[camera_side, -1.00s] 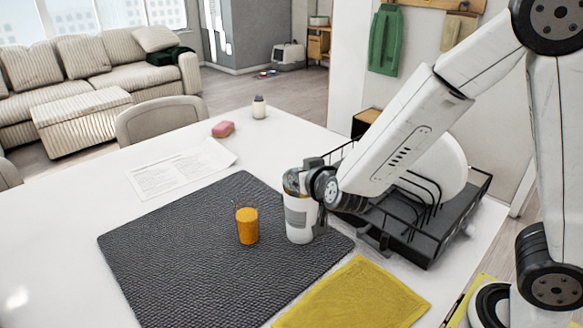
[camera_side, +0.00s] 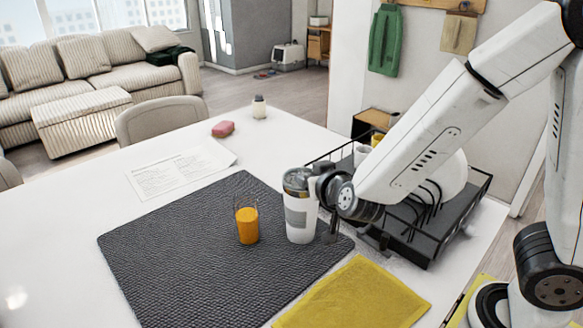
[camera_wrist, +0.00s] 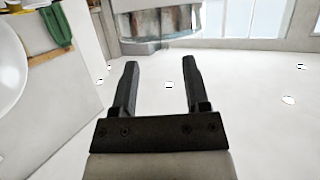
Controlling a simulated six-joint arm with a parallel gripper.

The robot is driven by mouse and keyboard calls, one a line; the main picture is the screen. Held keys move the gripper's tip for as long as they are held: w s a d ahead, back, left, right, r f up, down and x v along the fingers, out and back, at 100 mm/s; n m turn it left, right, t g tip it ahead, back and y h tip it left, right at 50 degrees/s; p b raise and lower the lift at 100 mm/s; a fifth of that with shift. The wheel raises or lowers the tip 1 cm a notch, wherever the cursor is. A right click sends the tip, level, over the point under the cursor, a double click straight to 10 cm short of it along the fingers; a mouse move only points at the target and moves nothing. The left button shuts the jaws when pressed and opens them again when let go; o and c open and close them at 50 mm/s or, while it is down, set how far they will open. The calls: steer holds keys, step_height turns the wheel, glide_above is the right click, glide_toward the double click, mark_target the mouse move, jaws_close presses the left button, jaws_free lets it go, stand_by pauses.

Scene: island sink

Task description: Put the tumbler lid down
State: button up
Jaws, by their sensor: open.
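The white tumbler (camera_side: 300,218) with a grey label stands upright on the dark textured mat (camera_side: 170,265). Its dark, glossy lid (camera_side: 298,179) sits on top of the tumbler; I cannot tell how tightly it is seated. My gripper (camera_side: 317,187) is just to the right of the lid, with its fingers partly hidden by the wrist. In the wrist view my gripper (camera_wrist: 158,66) is open, with nothing between its fingers.
A glass of orange drink (camera_side: 247,224) stands left of the tumbler. A black dish rack (camera_side: 425,240) with plates is close on the right, beneath my arm. A yellow cloth (camera_side: 355,297) lies in front. Paper (camera_side: 180,170) and a pink sponge (camera_side: 223,129) lie behind.

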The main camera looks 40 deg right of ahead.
steer(key=shift+v, duration=1.9)
steer(key=shift+f, duration=0.1)
steer(key=s+d+f+n+g+y, duration=0.4)
steer(key=s+f+g+y, duration=0.1)
steer(key=s+f+g, duration=0.4)
steer(key=shift+d+f+g, duration=0.4)
steer(key=shift+g, duration=0.3)
steer(key=shift+o, duration=0.5)
steer(key=shift+a, duration=0.1)
